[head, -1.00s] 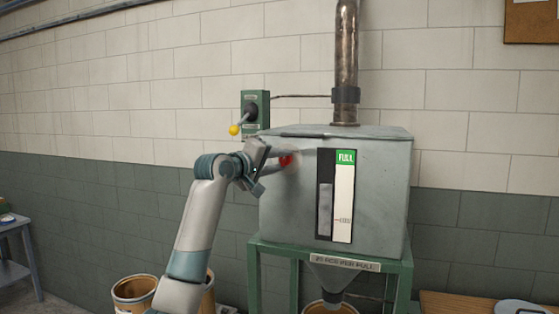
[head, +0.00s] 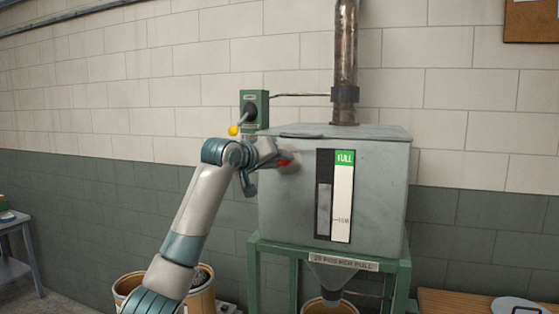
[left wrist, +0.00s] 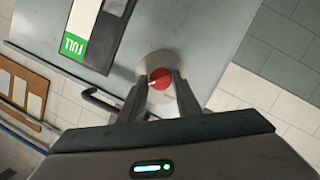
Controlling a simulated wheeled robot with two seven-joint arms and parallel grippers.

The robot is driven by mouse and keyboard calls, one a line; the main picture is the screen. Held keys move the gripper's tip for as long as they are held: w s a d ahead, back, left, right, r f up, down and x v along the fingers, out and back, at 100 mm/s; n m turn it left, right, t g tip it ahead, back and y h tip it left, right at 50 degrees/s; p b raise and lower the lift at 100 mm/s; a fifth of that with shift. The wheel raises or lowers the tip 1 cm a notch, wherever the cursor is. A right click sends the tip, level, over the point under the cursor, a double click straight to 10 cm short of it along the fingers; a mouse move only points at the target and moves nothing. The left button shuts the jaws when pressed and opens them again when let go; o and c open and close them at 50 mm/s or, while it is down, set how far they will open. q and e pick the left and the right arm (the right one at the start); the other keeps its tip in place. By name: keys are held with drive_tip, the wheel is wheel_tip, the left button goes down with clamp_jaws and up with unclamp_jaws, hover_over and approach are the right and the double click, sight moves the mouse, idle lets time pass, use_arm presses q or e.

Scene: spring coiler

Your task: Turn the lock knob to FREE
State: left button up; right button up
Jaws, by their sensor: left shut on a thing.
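The red lock knob (head: 283,162) sits on a round base on the front of the grey hopper (head: 285,210), left of its level gauge. In the left wrist view the knob (left wrist: 160,78) shows between the fingertips, with a small white mark on its left side. My left gripper (left wrist: 158,88) is shut on the knob, one finger on each side. In the head view my left gripper (head: 279,160) reaches it from the left and partly hides it. Any lettering around the knob is not readable. My right gripper is not in view.
A green wall box (head: 255,105) with a yellow-tipped lever (head: 234,130) is just above and left of the hopper. A level gauge (head: 342,200) marked FULL is right of the knob. A rusty pipe (head: 346,60) rises behind. Barrels (head: 205,298) stand below left.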

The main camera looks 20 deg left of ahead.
use_arm(q)
drive_tip(key=shift+f, duration=0.3)
drive_tip(key=o, duration=0.9)
drive_tip(key=shift+o, duration=0.5)
drive_tip(key=shift+r, duration=0.1)
drive_tip(key=shift+a, duration=0.1)
drive_tip(key=shift+s+r, duration=0.1)
drive_tip(key=b+v, duration=0.8)
drive_tip(key=v, duration=0.9)
drive_tip(key=shift+a, duration=0.1)
